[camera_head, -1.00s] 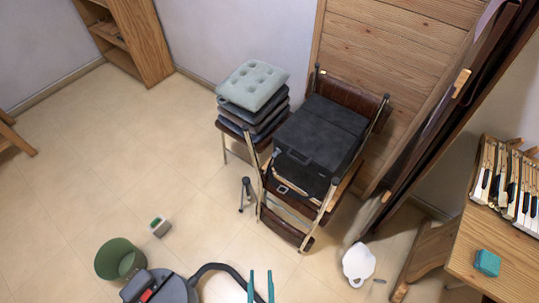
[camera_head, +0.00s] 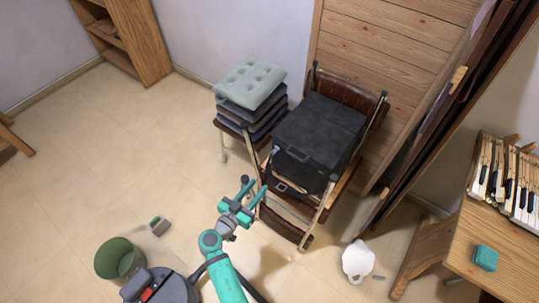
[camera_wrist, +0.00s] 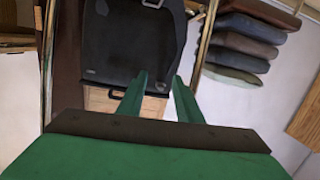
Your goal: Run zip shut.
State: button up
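A black boxy bag (camera_head: 318,133) rests on a brown folding chair (camera_head: 296,228), its front facing my side. A small buckle shows on the bag's front in the head view, and in the wrist view (camera_wrist: 152,4) near the top edge. The zip and its pull are too small or hidden to make out. My gripper (camera_head: 254,186) is in front of the chair, left of the bag's lower front. In the wrist view its two green fingers (camera_wrist: 160,82) are apart with nothing between them, and the bag (camera_wrist: 130,48) is beyond them.
A stack of cushions (camera_head: 251,84) sits on a seat left of the bag. A green bin (camera_head: 117,259), a small box (camera_head: 158,227) and a white object (camera_head: 357,262) are on the floor. A table (camera_head: 490,262) with piano keys stands right. The left floor is mostly clear.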

jog(key=m+h, duration=0.2)
send_near(271, 154)
jog(key=shift+t, duration=0.4)
jog(key=x, duration=0.9)
jog(key=shift+d+f, duration=0.25)
jog(key=shift+f, duration=0.1)
grip_shut()
